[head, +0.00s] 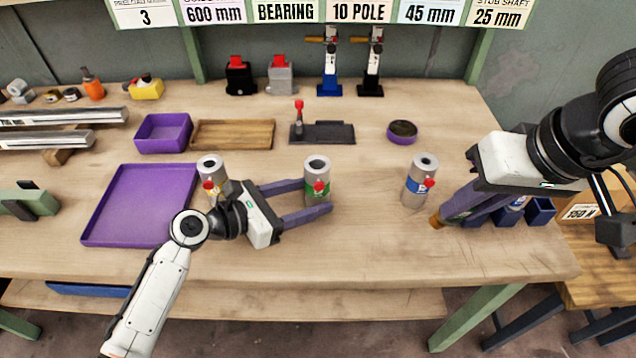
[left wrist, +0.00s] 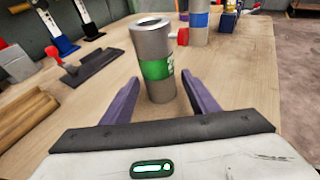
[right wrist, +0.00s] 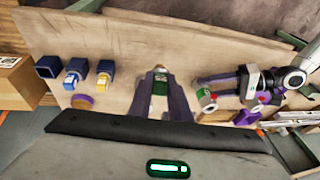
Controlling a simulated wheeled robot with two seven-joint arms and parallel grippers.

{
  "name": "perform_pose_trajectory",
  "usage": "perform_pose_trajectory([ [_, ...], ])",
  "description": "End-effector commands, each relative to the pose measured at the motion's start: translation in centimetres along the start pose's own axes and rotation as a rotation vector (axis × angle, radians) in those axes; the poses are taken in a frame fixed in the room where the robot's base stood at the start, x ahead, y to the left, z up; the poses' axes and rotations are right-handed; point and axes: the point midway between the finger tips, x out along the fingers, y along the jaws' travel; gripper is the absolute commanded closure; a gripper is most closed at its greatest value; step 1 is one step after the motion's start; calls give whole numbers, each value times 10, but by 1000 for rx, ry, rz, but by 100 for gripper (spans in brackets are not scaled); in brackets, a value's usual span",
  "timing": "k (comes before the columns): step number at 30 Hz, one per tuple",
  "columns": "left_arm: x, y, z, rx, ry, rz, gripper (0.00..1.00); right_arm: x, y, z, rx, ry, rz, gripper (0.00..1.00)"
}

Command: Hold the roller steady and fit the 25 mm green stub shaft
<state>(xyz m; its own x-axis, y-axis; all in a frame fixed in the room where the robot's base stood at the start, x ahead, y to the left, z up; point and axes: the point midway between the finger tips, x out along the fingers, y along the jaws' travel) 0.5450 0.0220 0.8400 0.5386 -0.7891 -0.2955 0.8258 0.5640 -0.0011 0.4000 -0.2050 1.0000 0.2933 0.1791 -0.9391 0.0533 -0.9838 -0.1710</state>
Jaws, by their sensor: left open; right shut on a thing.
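The green-banded grey roller (head: 317,170) stands upright on the bench, with a red knob on its side. My left gripper (head: 317,197) is open, its fingers reaching to either side of this roller without closing on it. The left wrist view shows the roller (left wrist: 158,68) between and just beyond the fingers. My right gripper (head: 437,220) is above the bench's right front, right of the blue-banded roller. It is shut on a small piece with a green part (right wrist: 160,86), seen between its fingers in the right wrist view; it looks like the green stub shaft, mostly hidden by the fingers.
A yellow-banded roller (head: 212,172) stands left, close to my left gripper. A blue-banded roller (head: 420,182) stands right. A purple tray (head: 100,230), a wooden tray (head: 232,134) and a dark fixture (head: 325,134) lie around. Small blue bins (head: 540,212) stand right. Bench between green and blue rollers is clear.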

Motion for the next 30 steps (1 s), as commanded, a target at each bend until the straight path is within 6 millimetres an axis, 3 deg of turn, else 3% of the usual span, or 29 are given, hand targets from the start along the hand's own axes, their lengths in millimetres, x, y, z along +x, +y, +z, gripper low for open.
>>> perform_pose_trajectory([
  [6, 14, 1, 0, 0, 0, 2, 46, 0, 0, 0, 0, 2, -1, 100],
  [16, 16, 0, 0, 1, 0, 1, 46, 0, 0, 0, 0, 2, -1, 100],
  [21, 16, 0, 0, 1, 0, 1, 74, 0, 0, 0, 0, 2, -1, 100],
  [30, 16, 0, 0, 1, 0, 1, 74, 0, 0, 0, 0, 2, -1, 100],
])
